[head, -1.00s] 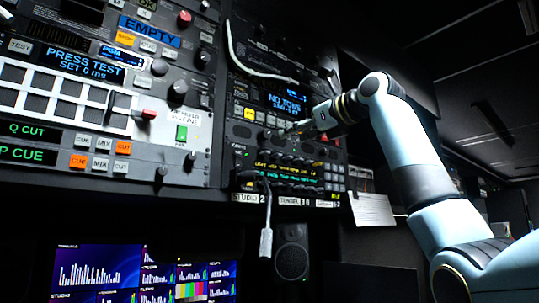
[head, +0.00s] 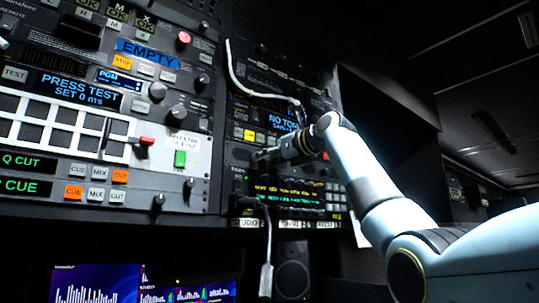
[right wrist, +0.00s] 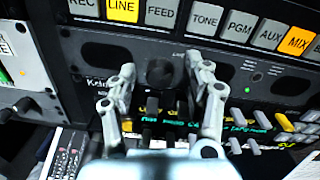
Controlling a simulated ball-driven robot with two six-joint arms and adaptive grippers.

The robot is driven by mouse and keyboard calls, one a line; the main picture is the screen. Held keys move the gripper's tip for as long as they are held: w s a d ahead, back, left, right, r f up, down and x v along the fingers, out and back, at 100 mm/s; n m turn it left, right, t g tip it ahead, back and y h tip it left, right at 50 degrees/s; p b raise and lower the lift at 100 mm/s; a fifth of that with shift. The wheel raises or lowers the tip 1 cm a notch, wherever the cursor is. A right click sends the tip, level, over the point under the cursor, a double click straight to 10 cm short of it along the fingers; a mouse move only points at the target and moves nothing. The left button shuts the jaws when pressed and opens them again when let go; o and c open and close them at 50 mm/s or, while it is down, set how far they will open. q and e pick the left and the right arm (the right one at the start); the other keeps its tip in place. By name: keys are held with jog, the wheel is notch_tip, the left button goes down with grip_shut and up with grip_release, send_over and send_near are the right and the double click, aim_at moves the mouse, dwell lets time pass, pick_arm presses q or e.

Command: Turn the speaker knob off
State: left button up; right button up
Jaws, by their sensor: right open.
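A dark round knob (right wrist: 161,74) sits between two dark oval speaker grilles on a black panel (right wrist: 222,77) in the right wrist view. It looks like the speaker knob; its pointer mark is too dark to read. My right gripper (right wrist: 160,66) is open, with one finger on each side of the knob. I cannot tell whether the fingers touch it. In the head view my right gripper (head: 268,158) is at the rack panel and hides the knob. My left gripper is not in view.
A row of lit buttons, including LINE (right wrist: 122,9) and MIX (right wrist: 296,39), runs just above the knob. Below are a green text display (head: 289,195) and small keys (right wrist: 262,118).

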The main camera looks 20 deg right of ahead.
grip_shut()
dwell(0.4)
